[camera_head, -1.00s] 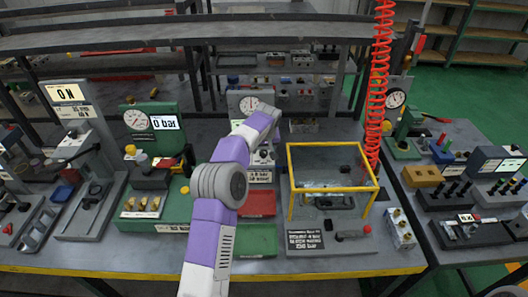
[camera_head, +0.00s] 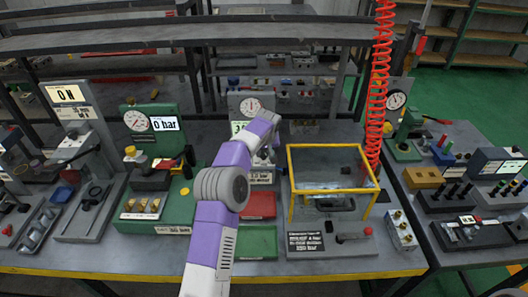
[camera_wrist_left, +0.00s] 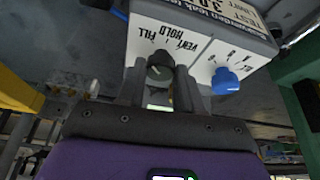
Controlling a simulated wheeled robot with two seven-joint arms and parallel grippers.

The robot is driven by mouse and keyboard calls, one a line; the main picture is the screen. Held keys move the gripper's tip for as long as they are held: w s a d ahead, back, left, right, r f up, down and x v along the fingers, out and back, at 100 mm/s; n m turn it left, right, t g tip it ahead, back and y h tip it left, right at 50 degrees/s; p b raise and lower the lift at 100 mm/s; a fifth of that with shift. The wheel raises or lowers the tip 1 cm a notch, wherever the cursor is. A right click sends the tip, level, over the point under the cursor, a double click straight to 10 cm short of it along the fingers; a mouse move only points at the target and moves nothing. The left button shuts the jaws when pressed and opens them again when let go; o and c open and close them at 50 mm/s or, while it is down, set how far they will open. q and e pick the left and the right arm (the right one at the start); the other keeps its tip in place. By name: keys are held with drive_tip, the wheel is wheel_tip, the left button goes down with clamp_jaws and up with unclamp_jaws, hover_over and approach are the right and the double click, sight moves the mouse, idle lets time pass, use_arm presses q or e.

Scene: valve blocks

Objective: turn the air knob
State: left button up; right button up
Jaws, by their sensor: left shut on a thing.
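In the left wrist view, a light grey valve block (camera_wrist_left: 192,22) carries a dark knob (camera_wrist_left: 159,67) beside the printed words FILL, HOLD and VENT. My left gripper (camera_wrist_left: 160,88) is shut on this dark knob, with one finger on each side of it. A blue knob (camera_wrist_left: 225,81) sits to its right on the same face, apart from the fingers. In the head view, my arm covers most of the block and hides the fingers and knob. The block's gauge (camera_head: 251,105) shows above my wrist. My right gripper is not in view.
A yellow-framed clear guard (camera_head: 333,148) stands just right of my left arm. A green gauge stand (camera_head: 178,132) is to the left. A red tray (camera_head: 259,205) and a green tray (camera_head: 256,242) lie in front of the block. A red coiled hose (camera_head: 377,90) hangs at the right.

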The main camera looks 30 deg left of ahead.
use_arm(q)
drive_tip(key=m+h+p, duration=0.1)
drive_tip(key=m+p, duration=0.1)
drive_tip(key=m+t+h+p, duration=0.1)
drive_tip(key=m+p, duration=0.2)
drive_tip(key=shift+s+a+r, duration=0.1)
drive_tip(key=shift+a+r, duration=0.1)
drive_tip(key=shift+a+f+m+h+p, duration=0.15)
drive_tip(key=shift+m+h+p, duration=0.45)
drive_tip(key=shift+m+p, duration=1.1)
drive_tip(key=shift+m, duration=0.3)
drive_tip(key=o, duration=1)
drive_tip(key=shift+o, duration=0.2)
drive_tip(key=v, duration=0.7)
drive_tip(key=shift+r, duration=0.2)
drive_tip(key=shift+s, duration=0.15)
